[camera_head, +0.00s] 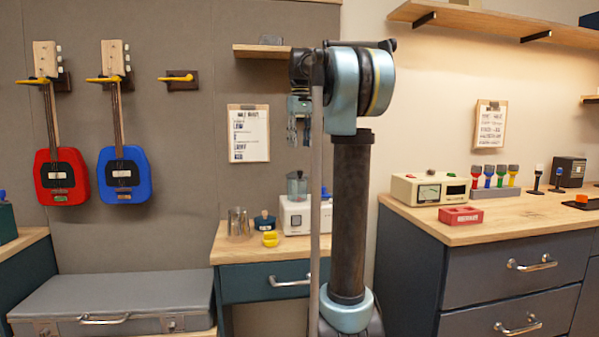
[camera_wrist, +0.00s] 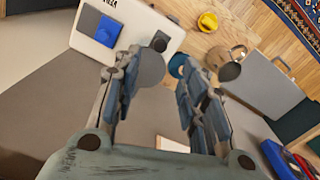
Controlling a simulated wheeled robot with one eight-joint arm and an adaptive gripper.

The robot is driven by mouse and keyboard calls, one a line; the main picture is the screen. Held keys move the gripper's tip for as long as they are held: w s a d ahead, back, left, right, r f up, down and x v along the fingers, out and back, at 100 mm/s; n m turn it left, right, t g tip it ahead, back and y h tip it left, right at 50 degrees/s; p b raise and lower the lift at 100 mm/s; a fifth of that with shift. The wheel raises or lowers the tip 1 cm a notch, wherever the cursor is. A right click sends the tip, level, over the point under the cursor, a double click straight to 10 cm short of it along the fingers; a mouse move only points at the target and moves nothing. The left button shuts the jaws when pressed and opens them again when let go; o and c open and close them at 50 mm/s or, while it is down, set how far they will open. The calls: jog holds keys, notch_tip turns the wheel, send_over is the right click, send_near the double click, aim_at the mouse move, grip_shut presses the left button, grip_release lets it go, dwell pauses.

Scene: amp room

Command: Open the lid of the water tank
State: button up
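A white machine (camera_head: 297,217) stands on the wooden top of the small counter, and a grey-blue container (camera_head: 297,187), which looks like the water tank, rises at its top. My gripper (camera_head: 299,141) hangs above it, pointing down, with a clear gap below the fingers. In the wrist view, the fingers of my gripper (camera_wrist: 160,72) are spread and empty. A round grey disc (camera_wrist: 150,69), which looks like the tank's lid, shows between them, partly behind the left finger. It looks shut. The white machine (camera_wrist: 150,22) also shows there, with a blue part on it.
A metal pitcher (camera_head: 238,222), a dark blue jar (camera_head: 264,221) and a yellow object (camera_head: 270,239) stand left of the machine. A small shelf (camera_head: 262,51) is on the wall above. A grey case (camera_head: 115,300) lies at the lower left.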

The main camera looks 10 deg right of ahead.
notch_tip(320, 180, down, 11)
jog(key=shift+r, duration=0.1)
dwell(0.3)
grip_shut()
